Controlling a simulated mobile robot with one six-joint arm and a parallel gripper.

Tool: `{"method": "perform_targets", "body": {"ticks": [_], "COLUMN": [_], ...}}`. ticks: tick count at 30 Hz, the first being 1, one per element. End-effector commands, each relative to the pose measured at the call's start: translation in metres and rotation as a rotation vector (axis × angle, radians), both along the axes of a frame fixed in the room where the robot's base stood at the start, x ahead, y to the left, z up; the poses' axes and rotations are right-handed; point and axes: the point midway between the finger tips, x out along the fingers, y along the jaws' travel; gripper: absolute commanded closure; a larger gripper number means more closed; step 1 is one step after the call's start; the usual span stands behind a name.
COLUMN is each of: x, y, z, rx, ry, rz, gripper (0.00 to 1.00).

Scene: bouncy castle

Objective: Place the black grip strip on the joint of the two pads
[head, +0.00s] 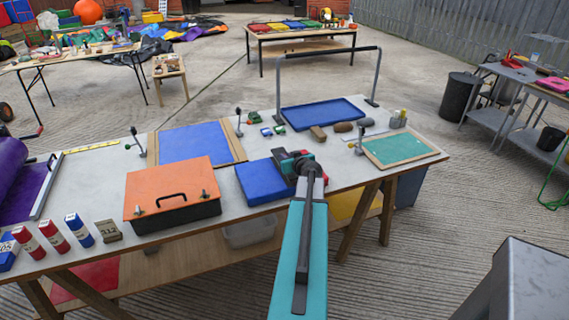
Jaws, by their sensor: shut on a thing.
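My gripper (292,164) is over the middle of the long worktable, at the right end of a thick blue pad (260,184). It is shut on a dark thing, which I take to be the black grip strip; wrist and jaws hide most of it. I cannot tell whether it touches the pad. A flat blue panel (196,143) with wooden side strips lies behind and to the left. The joint of two pads cannot be made out; my arm covers the area right of the thick pad.
An orange-lidded case (170,187) stands left of the pad. A grey hoop frame (281,85) rises behind, around a blue tray (322,114). Bottles (53,237) stand at the front left.

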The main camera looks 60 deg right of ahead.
Motion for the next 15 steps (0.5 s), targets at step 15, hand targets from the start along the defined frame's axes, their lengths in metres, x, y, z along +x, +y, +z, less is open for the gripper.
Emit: {"method": "perform_targets", "body": {"ticks": [15], "x": [0.0081], "y": [-0.0057], "z": [-0.0032], "rx": [0.002], "ry": [0.001], "rz": [0.001], "gripper": [1.0]}}
